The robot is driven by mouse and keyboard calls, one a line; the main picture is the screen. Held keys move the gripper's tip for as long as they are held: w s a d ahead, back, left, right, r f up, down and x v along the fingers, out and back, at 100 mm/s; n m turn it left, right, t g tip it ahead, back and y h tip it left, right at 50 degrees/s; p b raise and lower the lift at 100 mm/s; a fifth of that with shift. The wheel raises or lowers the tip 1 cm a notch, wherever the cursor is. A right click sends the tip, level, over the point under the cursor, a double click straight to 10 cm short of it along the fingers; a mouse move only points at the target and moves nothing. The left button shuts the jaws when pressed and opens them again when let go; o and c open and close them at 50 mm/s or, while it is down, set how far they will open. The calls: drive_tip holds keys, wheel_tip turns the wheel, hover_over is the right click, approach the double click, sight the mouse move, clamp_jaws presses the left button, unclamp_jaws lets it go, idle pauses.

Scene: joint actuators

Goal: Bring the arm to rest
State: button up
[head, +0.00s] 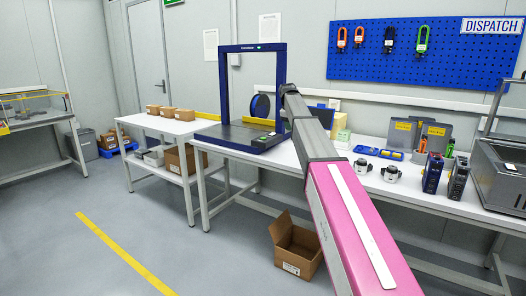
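My arm, with a pink link and a grey link, reaches from the bottom right up to the middle of the head view. Its far end stands in front of the blue frame machine (223,95) on the white workbench (228,165). I cannot make out my gripper or its fingers. Whether it holds anything does not show. My arm hides part of the bench top and the wall behind it.
Two actuator-like round parts (389,173), blue trays (378,153), and dark blue units (433,174) stand on the bench right of my arm. An open cardboard box (297,250) lies on the floor below. Floor at the left is clear around the yellow line (122,252).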

drive_tip(key=s+d+f+m, duration=0.1)
drive_tip(key=s+f, duration=0.4)
drive_tip(key=f, duration=0.3)
drive_tip(key=s+d+f+m, duration=0.1)
drive_tip(key=s+f, duration=0.5)
drive_tip(key=f, duration=0.2)
drive_tip(key=s+d+f+m+g, duration=0.1)
drive_tip(key=s+f+m, duration=0.2)
drive_tip(key=s+f, duration=1)
drive_tip(key=s+d+f+m+g+y, duration=0.1)
drive_tip(key=s+f+m, duration=0.3)
drive_tip(key=s+f, duration=0.9)
drive_tip(key=s+d, duration=0.1)
drive_tip(key=s, duration=0.7)
drive_tip(key=shift+m+y, duration=0.3)
drive_tip(key=shift+s, duration=0.1)
